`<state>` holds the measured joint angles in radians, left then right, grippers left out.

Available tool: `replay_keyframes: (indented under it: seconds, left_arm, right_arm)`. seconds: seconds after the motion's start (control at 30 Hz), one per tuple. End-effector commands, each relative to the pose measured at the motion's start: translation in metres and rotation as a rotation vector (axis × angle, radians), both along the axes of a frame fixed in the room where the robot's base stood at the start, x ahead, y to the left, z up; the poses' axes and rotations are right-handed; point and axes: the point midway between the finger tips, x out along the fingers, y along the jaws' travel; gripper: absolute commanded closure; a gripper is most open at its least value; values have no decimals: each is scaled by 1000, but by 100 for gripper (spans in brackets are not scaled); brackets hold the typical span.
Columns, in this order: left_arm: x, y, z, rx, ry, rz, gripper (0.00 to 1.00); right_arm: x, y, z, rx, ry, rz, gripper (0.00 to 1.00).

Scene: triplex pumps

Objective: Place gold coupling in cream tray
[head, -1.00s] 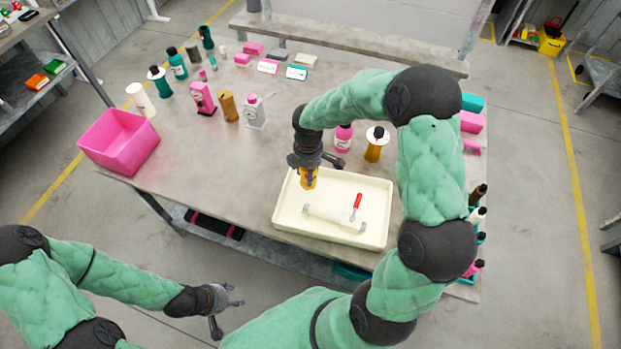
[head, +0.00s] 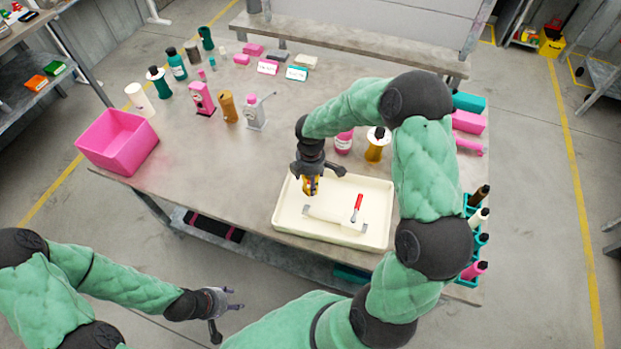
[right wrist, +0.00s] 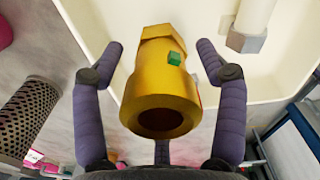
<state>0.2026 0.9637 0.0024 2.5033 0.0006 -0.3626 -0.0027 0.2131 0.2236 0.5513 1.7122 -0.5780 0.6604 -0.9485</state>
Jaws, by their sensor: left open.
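The gold coupling (right wrist: 160,75) has a hex end and a round open bore, with a small green mark on its side. In the right wrist view it sits between the fingers of my right gripper (right wrist: 162,60), with gaps on both sides, so the fingers look open around it. In the head view my right gripper (head: 311,180) is low over the left part of the cream tray (head: 283,222) and partly hides the coupling (head: 311,188). I cannot tell whether the coupling touches the tray floor. My left gripper (head: 228,299) is open and empty, in front of the table.
A white cylindrical part (head: 333,217) and a red-handled piece (head: 357,205) lie in the tray. A pink bottle (head: 344,142) and a gold bottle (head: 376,147) stand behind it. A pink bin (head: 117,142) is at the table's left. The table between bin and tray is clear.

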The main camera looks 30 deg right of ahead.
Motion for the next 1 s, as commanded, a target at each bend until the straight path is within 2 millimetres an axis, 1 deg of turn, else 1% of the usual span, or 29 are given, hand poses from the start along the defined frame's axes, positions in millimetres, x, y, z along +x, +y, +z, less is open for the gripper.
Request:
replay_keyframes:
  seconds: [0.2,0.33,0.47,0.6,0.8,0.9,1.0]
  left_arm:
    - [0,0,1,0,0,0,49]
    - [0,0,5,0,0,0,49]
    - [0,0,12,0,0,0,49]
    - [0,0,20,0,0,0,49]
    - [0,0,28,0,0,0,49]
    - [0,0,31,0,0,0,49]
    - [0,0,32,0,0,0,49]
  right_arm:
    - [0,0,2,0,0,0,27]
    - [1,0,12,-1,-2,0,27]
    - [1,0,34,0,-3,-1,27]
    - [1,0,64,-1,-5,0,27]
    - [0,0,99,-1,-2,0,27]
    - [0,0,111,0,-1,1,27]
    - [0,0,119,-1,-2,1,27]
